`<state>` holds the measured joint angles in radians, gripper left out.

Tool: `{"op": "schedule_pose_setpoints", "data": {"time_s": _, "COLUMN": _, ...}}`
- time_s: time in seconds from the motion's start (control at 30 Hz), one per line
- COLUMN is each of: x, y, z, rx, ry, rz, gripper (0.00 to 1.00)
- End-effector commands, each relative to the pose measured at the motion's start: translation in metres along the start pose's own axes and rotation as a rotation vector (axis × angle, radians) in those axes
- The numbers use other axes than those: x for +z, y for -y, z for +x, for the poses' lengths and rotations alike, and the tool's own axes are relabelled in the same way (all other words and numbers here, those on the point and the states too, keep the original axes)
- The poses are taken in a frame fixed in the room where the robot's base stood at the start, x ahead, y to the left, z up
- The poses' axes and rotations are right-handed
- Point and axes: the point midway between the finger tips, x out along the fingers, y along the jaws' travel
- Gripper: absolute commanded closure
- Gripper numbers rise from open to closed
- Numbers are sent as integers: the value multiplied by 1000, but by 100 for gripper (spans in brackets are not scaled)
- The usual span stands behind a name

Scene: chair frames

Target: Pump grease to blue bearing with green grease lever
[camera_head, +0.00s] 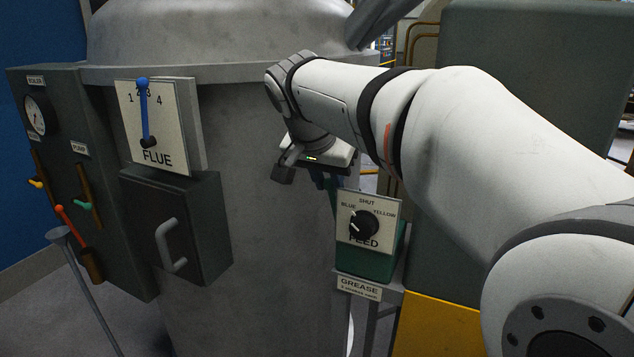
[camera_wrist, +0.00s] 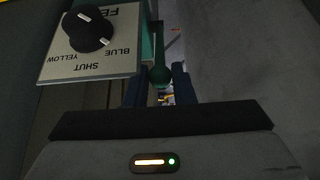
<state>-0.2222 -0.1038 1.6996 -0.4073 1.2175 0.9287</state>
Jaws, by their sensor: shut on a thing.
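The green grease lever (camera_wrist: 160,76) shows in the wrist view as a rod with a round knob, between the two dark fingers of my gripper (camera_wrist: 160,88). My gripper is shut on it. In the head view my gripper (camera_head: 319,180) points down behind the feed plate, and the knob is hidden there. The FEED dial (camera_head: 364,225) is black, on a white plate marked BLUE, SHUT and YELLOW; a white mark on it points towards BLUE. It also shows upside down in the wrist view (camera_wrist: 90,32). The green grease box (camera_head: 365,263) sits below the plate. I see no blue bearing.
A large grey boiler (camera_head: 270,230) stands close left of my gripper. The FLUE plate (camera_head: 155,125) with a blue lever and a dark panel (camera_head: 60,130) with gauge and small levers are at left. A grey cabinet (camera_head: 530,60) stands behind my arm.

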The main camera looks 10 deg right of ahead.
Motion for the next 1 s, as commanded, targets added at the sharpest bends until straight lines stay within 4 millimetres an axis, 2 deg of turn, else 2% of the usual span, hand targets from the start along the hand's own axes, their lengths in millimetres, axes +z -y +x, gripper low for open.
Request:
{"op": "schedule_pose_setpoints", "data": {"time_s": 0.27, "x": -3, "y": 0, "z": -2, "rx": -2, "ry": -4, "rz": 2, "gripper": 92}}
{"op": "schedule_pose_setpoints", "data": {"time_s": 0.67, "x": -41, "y": -1, "z": 6, "rx": 0, "ry": -3, "rz": 3, "gripper": 92}}
{"op": "schedule_pose_setpoints", "data": {"time_s": 0.9, "x": -42, "y": 0, "z": 8, "rx": -1, "ry": -4, "rz": 1, "gripper": 92}}
{"op": "schedule_pose_setpoints", "data": {"time_s": 0.93, "x": -42, "y": 0, "z": 8, "rx": -1, "ry": -3, "rz": 1, "gripper": 76}}
{"op": "schedule_pose_setpoints", "data": {"time_s": 1.0, "x": -42, "y": 0, "z": 9, "rx": -1, "ry": -3, "rz": 1, "gripper": 70}}
